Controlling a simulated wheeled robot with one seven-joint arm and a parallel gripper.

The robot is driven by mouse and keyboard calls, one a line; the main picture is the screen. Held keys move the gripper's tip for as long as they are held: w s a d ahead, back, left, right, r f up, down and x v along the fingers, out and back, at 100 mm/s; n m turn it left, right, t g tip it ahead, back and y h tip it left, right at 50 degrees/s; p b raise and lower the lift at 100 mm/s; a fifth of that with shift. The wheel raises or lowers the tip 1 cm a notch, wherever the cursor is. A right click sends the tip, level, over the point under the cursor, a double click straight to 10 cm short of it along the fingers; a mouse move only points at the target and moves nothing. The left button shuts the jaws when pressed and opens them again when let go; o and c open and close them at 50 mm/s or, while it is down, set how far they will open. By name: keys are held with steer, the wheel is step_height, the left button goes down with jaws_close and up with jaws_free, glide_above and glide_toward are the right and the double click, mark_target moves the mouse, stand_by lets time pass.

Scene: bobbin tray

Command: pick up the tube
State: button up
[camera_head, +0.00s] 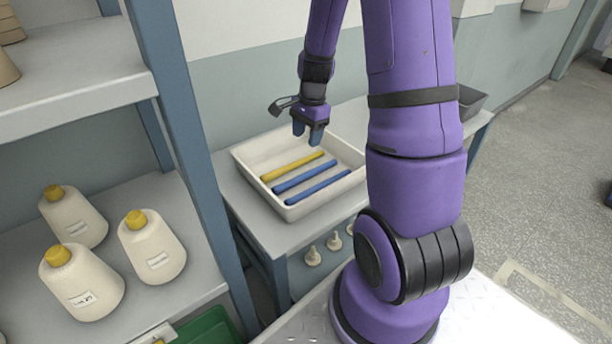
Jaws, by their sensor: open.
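A yellow tube (292,167) and two blue tubes lie side by side in a shallow white tray (240,160). The upper blue tube (305,176) is next to the yellow one, and the lower blue tube (318,187) is nearest the tray's front wall. The tray stands on a grey table (262,222). My gripper (307,138) is open and empty, pointing down over the far part of the tray, above and beyond the yellow tube. It appears apart from the tubes. Which tube the task means cannot be told from the picture.
A shelf with a blue post (190,130) stands close to the left of the tray. A dark bin (471,100) sits on the table's right end behind my arm. A green crate (208,329) is below.

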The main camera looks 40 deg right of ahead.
step_height(320, 180, down, 2)
steer(key=d, duration=0.2)
steer(key=m, duration=0.1)
glide_above(307, 173)
steer(key=d, duration=0.1)
steer(key=f, duration=0.5)
steer(key=shift+s+d+f, duration=0.1)
steer(key=shift+d+f, duration=0.1)
steer(key=shift+a+f, duration=0.2)
steer(key=shift+f, duration=0.75)
steer(key=shift+a+f, duration=0.2)
steer(key=shift+f, duration=0.75)
steer(key=shift+a+f, duration=0.2)
steer(key=shift+f, duration=0.75)
jaws_close()
